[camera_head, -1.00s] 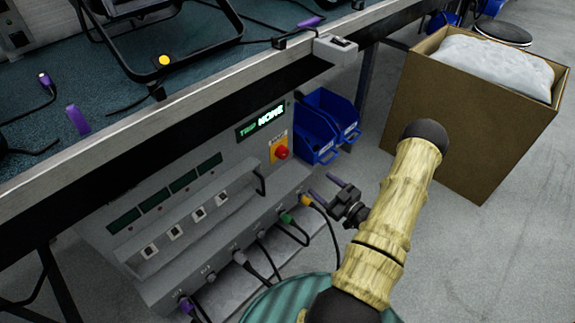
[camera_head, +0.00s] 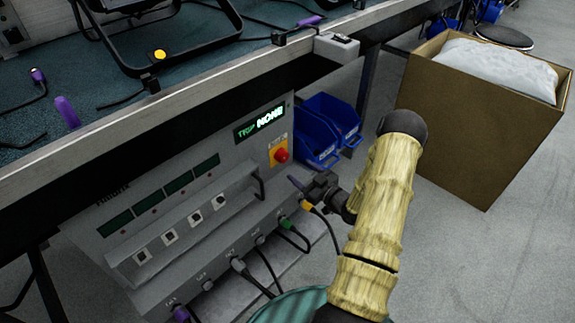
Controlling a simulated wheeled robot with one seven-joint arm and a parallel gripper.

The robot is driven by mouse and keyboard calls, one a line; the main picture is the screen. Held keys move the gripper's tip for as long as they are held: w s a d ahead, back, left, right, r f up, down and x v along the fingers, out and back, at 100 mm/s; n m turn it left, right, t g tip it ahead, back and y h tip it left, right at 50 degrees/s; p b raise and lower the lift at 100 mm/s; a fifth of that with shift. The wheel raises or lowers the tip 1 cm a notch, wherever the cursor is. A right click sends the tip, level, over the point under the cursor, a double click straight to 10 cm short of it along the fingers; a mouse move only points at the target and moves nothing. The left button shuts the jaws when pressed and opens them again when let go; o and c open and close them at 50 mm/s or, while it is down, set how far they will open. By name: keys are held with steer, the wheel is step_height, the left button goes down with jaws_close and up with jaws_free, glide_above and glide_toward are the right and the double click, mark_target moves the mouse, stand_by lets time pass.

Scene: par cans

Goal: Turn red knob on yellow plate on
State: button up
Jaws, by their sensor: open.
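The red knob (camera_head: 282,155) sits on a yellow plate (camera_head: 274,147) at the right end of the grey control box's front panel. My gripper (camera_head: 302,187) is open, below and a little right of the knob, apart from it. One purple-tipped finger shows left of the gripper body; the other finger is hard to make out. The forearm, in a bamboo-like cover, hides part of the floor behind it. The knob's turn position is too small to read.
The grey control box (camera_head: 150,270) stands under the workbench (camera_head: 180,107), with several plugged cables along its lower front. Blue bins (camera_head: 318,140) stand just right of the plate. A cardboard box (camera_head: 470,125) is at the right. The bench edge overhangs the panel.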

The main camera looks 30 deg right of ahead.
mark_target(285, 159)
steer(key=b+x, duration=0.3)
steer(key=x, duration=0.4)
steer(key=shift+f, duration=0.15)
steer(key=shift+w+a, duration=0.1)
steer(key=shift+w, duration=0.3)
steer(key=c, duration=1)
steer(key=shift+o, duration=0.2)
